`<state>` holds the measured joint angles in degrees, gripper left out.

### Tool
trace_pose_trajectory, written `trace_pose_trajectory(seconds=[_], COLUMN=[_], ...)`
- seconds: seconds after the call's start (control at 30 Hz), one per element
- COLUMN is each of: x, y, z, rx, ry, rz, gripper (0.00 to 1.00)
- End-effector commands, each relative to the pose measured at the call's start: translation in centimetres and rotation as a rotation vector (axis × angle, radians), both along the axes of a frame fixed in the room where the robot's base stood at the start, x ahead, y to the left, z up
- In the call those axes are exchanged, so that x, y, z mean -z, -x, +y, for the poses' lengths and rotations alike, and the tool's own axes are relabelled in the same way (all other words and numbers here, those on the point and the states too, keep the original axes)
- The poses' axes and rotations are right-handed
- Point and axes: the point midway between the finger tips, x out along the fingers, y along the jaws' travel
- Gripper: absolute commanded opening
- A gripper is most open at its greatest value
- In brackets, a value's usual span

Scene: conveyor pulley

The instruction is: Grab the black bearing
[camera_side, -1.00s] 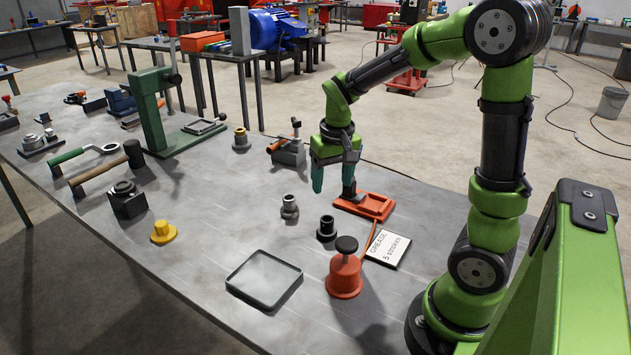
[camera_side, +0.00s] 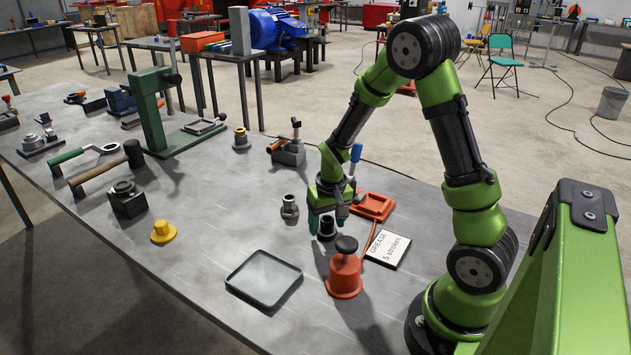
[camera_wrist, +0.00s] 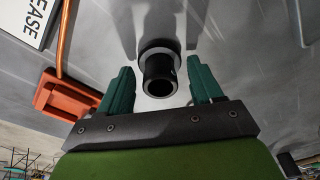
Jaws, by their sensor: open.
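The black bearing (camera_side: 327,229) is a dark flanged sleeve standing on the grey table, just behind the red grease pot. My gripper (camera_side: 327,221) is low over it, its fingers pointing down and partly covering it. In the wrist view the bearing (camera_wrist: 159,72) lies between the two green fingers of my gripper (camera_wrist: 161,88), with a gap on each side. The gripper is open and holds nothing.
A red grease pot (camera_side: 344,272) with a black knob stands close in front. A grease card (camera_side: 388,248) and an orange holder (camera_side: 373,206) lie to the right. A grey sleeve (camera_side: 290,207) stands to the left. An empty grey tray (camera_side: 240,290) is at front left.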

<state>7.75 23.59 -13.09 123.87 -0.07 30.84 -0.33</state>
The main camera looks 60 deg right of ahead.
Motion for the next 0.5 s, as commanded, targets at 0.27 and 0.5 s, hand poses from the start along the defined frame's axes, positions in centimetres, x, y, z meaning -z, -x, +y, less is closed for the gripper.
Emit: trace_pose_trajectory(seconds=[0.27,0.5], x=[-0.02,0.00], y=[-0.03,-0.01], z=[-0.01,0.00], rx=[0.000,0.000], ry=[0.000,0.001], rz=[-0.001,-0.001], gripper=[0.51,0.15])
